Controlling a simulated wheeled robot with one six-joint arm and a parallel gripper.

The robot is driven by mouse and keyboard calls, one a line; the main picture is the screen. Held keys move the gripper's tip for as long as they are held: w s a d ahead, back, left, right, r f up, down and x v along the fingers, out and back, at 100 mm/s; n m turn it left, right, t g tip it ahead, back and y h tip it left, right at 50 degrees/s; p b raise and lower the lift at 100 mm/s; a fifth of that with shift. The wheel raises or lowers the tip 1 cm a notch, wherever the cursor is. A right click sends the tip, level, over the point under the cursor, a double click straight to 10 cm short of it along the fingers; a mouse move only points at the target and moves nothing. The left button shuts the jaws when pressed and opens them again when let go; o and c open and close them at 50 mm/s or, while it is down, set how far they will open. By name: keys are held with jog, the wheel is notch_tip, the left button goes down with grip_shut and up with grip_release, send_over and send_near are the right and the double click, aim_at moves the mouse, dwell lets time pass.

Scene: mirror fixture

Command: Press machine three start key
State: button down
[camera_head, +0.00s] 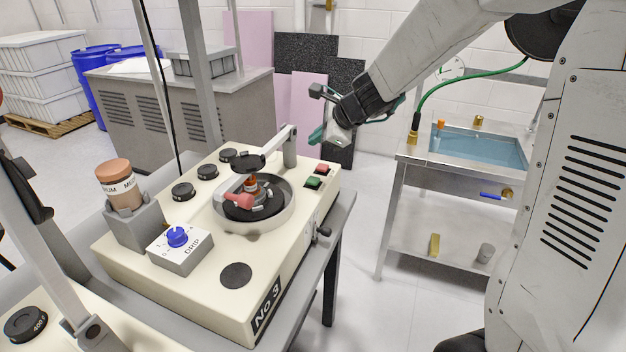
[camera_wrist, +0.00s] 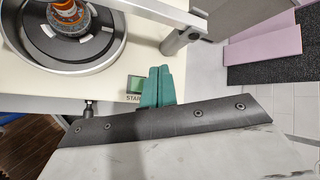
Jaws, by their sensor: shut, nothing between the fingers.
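Machine three is a cream box marked "No 3" (camera_head: 230,265) on a grey bench. Its green start key (camera_head: 313,183) sits near the right edge of the top, in front of a red key (camera_head: 321,169). In the wrist view the green key (camera_wrist: 136,84) shows with part of a "START" label below it. My gripper (camera_head: 317,134) has teal fingers, shut and empty, raised above the right back edge of the machine. In the wrist view the fingers (camera_wrist: 158,80) appear just right of the green key and hide the red key. The fingers look apart from the keys.
A round bowl (camera_head: 285,208) with an overhead arm (camera_head: 290,146) stands left of the keys. A sink stand (camera_head: 408,158) is at the right. Open floor lies between it and the bench.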

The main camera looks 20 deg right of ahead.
aim_at(317, 181)
jog(key=shift+f, duration=4.35)
jog(key=shift+f, duration=0.1)
jog(key=shift+f, duration=0.3)
